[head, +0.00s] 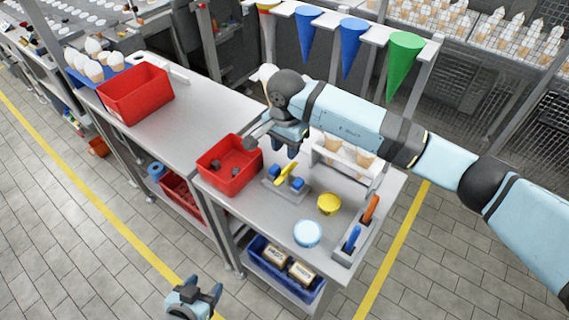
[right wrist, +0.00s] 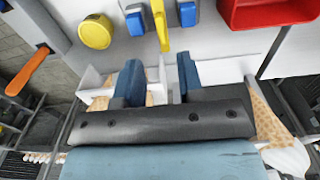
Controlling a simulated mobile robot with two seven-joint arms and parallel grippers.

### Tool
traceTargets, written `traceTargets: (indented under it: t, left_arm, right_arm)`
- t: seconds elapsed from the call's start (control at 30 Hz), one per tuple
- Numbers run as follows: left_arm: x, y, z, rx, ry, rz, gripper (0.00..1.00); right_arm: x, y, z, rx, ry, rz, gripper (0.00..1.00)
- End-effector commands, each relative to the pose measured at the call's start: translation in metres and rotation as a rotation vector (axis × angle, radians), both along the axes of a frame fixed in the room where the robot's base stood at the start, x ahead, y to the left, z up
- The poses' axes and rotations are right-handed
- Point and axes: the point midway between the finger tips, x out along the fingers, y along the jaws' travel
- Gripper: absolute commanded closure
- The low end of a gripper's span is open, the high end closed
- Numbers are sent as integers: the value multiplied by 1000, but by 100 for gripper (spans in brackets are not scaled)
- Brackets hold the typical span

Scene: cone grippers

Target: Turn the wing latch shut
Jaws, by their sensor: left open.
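The wing latch is a yellow wing (head: 286,173) on a grey base plate with blue blocks (head: 298,184) beside it, on the front workbench. In the right wrist view the yellow wing (right wrist: 160,24) points lengthwise towards the gripper, between two blue blocks (right wrist: 135,21). My right gripper (head: 285,150) is above and just behind the latch in the head view. Its two blue fingers (right wrist: 160,80) are apart with nothing held between them; the wing's end shows beyond the fingertips. My left gripper (head: 196,291) is open and empty, low in front of the bench over the floor.
A red bin (head: 231,171) stands left of the latch. A yellow round lid (head: 329,204), a light-blue disc (head: 307,233) and a holder with blue and orange handles (head: 352,241) are to the right. A white cone rack (head: 345,160) stands behind it.

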Motion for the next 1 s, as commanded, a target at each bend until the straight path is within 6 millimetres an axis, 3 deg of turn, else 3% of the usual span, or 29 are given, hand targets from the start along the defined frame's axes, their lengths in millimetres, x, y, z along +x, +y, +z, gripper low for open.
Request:
traceTargets:
  t: [0.2, 0.4, 0.8, 0.97, 1.0]
  left_arm:
    - [0, 0, 11, 0, 0, 0, 39]
    - [0, 0, 15, 1, 0, 0, 39]
    - [0, 1, 15, 2, -2, 2, 39]
    - [0, 2, 15, 2, -2, 2, 39]
    - [0, 2, 15, 2, -2, 2, 39]
  right_arm:
    - [-1, 1, -44, 2, 5, -1, 65]
    - [-1, 1, -70, 2, 3, -2, 65]
    - [0, 1, -79, 3, 0, 0, 65]
    - [0, 1, -78, 3, 0, 0, 99]
    - [0, 1, -78, 3, 0, 0, 100]
